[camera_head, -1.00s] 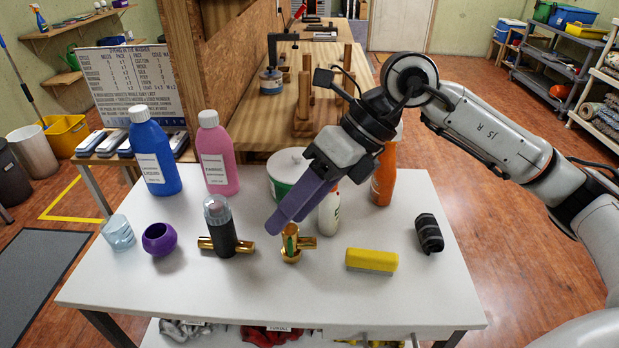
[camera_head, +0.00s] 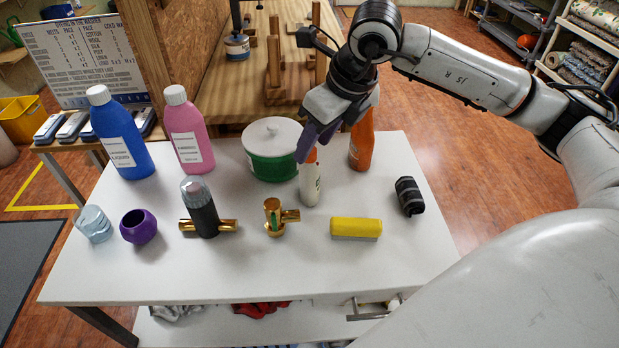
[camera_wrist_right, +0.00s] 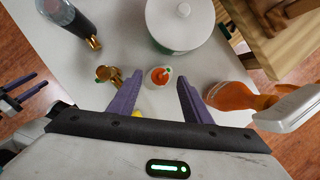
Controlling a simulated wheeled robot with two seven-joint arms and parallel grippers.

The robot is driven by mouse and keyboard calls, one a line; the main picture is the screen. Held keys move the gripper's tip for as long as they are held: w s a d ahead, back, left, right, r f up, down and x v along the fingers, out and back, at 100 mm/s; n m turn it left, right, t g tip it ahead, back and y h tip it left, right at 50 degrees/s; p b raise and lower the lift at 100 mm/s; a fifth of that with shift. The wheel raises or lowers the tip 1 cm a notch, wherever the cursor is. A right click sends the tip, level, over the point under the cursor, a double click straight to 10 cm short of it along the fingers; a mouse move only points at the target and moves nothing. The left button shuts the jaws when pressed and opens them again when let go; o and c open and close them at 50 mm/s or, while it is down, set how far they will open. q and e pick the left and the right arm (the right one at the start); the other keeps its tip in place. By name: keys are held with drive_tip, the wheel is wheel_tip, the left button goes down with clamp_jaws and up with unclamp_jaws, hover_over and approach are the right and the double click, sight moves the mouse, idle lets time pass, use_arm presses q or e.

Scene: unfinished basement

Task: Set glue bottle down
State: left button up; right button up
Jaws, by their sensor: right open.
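The glue bottle (camera_head: 310,184), white with an orange tip, stands upright on the white table (camera_head: 250,270), between the green tub and the yellow block. My right gripper (camera_head: 317,140) is at its top, coming from behind and above, and partly hides the tip. In the right wrist view the bottle (camera_wrist_right: 161,76) shows from above between the two spread purple fingers (camera_wrist_right: 160,90), with gaps on both sides. The right gripper is open. My left gripper (camera_wrist_right: 24,90) shows at the left edge of the wrist view, its fingers apart and empty.
An orange bottle (camera_head: 362,142) stands close right of the gripper, the green tub (camera_head: 272,165) close left. A brass fitting (camera_head: 274,220), yellow block (camera_head: 356,226) and black cylinder (camera_head: 409,196) stand nearer the front. The table's front strip is clear.

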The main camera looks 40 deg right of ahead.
drive_tip(key=shift+x, duration=0.85)
drive_tip(key=shift+r, duration=0.1)
clamp_jaws()
drive_tip(key=shift+w+r, duration=0.1)
drive_tip(key=shift+r, duration=0.05)
